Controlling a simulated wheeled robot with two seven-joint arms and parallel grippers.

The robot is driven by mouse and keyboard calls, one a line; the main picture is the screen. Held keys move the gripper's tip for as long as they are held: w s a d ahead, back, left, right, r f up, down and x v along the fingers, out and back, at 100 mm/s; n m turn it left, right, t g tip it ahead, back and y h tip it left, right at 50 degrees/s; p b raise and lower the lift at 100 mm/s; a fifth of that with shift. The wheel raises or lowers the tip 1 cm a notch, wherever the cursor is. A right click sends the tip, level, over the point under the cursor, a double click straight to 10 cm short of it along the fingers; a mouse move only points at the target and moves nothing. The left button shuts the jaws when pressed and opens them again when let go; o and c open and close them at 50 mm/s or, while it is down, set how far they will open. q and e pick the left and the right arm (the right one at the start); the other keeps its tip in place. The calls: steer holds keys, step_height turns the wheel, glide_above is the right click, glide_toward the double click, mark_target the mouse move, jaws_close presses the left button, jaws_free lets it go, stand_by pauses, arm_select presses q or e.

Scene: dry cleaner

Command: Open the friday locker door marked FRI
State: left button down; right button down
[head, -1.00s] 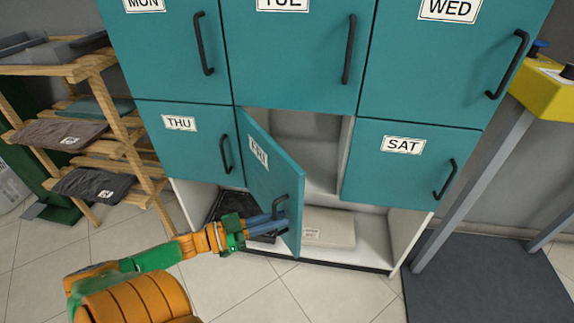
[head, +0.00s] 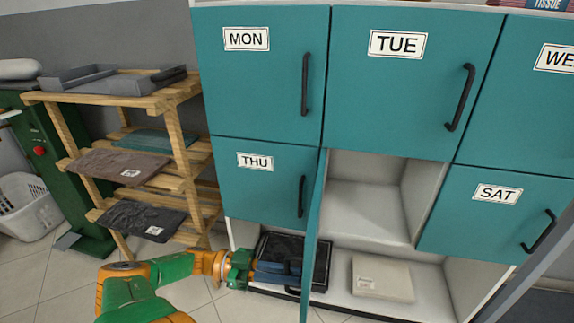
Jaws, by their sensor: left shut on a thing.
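The FRI locker door (head: 314,232) is swung wide open and shows nearly edge-on in the head view, hinged at the left of its compartment. Its label faces away from view now. The open FRI compartment (head: 365,195) looks empty in the part I see. My left gripper (head: 290,272) is at the door's lower part, on its left side, shut on the dark door handle (head: 292,290), which is mostly hidden by the gripper. My right gripper is not in view.
The THU door (head: 265,185), TUE door (head: 405,85) and SAT door (head: 490,215) are shut. A black folded item (head: 318,262) and a pale package (head: 382,280) lie on the bottom shelf. A wooden rack (head: 185,130) stands at the left.

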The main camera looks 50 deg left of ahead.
arm_select(q)
steer(key=shift+s+a, duration=0.15)
steer(key=shift+a, duration=0.15)
steer(key=c, duration=1.2)
jaws_free()
steer(key=shift+o, duration=0.2)
steer(key=b+v, duration=0.2)
steer(key=v, duration=0.5)
steer(key=shift+f, duration=0.1)
